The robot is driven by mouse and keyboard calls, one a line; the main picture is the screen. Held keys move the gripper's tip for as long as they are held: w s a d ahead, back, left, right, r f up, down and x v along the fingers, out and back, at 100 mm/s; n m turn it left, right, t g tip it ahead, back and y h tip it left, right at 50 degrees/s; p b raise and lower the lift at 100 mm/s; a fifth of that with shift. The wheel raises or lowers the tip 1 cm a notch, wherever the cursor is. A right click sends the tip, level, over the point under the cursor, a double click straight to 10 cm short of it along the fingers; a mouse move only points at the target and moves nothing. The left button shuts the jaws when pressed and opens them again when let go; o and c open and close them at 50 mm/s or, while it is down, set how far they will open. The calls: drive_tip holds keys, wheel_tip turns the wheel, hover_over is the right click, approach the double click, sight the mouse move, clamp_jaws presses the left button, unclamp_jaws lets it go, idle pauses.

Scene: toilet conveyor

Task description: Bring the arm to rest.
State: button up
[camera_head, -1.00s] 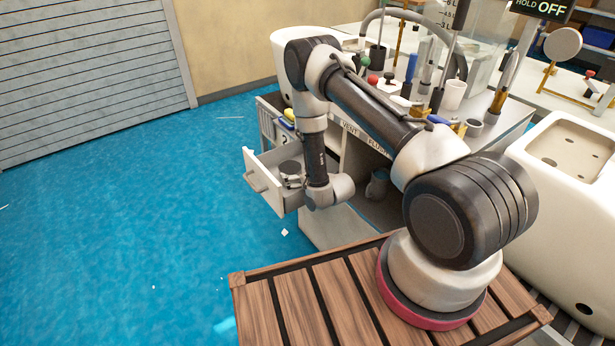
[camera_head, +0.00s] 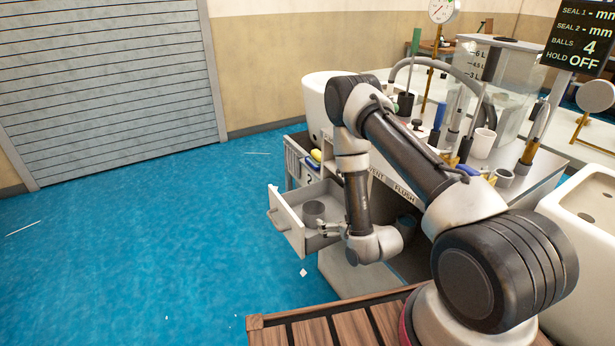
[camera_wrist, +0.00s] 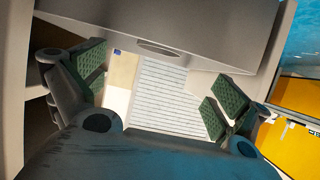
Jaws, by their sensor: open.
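My gripper (camera_head: 328,229) is at the end of my folded arm, low beside the open drawer (camera_head: 289,218) of the workbench. In the wrist view its two green-padded fingers (camera_wrist: 157,88) stand wide apart with nothing held between them. A grey cylinder (camera_head: 313,209) is in the drawer, just behind the gripper in the picture. Whether the gripper touches the drawer or the cylinder, I cannot tell. A grey surface fills the top of the wrist view close to the fingers; I cannot tell what it is.
The workbench top (camera_head: 535,178) carries a white cup (camera_head: 483,143), a clear tank (camera_head: 508,85) and several upright tools. A yellow item (camera_head: 316,155) lies in an upper drawer. A white fixture (camera_head: 585,215) stands at right. The blue floor (camera_head: 130,235) at left is mostly clear.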

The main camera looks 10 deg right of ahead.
drive_tip(key=s+d+f+g+h, duration=0.2)
drive_tip(key=s+d+f+g, duration=0.1)
drive_tip(key=s+f+g, duration=0.55)
drive_tip(key=s+d+r+g+h, duration=0.1)
drive_tip(key=s+d+g, duration=0.1)
drive_tip(key=s, duration=0.4)
drive_tip(key=s+d+r+m, duration=0.1)
drive_tip(key=s+r, duration=0.4)
drive_tip(key=r, duration=1.2)
drive_tip(key=s+d+r+m+t, duration=0.1)
drive_tip(key=s+r, duration=0.5)
drive_tip(key=r, duration=1.2)
drive_tip(key=s+d+r+m+t+h, duration=0.1)
drive_tip(key=s+d+r, duration=0.2)
drive_tip(key=r, duration=1.5)
drive_tip(key=s, duration=0.2)
drive_tip(key=shift+s+d+m, duration=0.3)
drive_tip(key=shift+s+d, duration=0.05)
drive_tip(key=shift+c, duration=0.5)
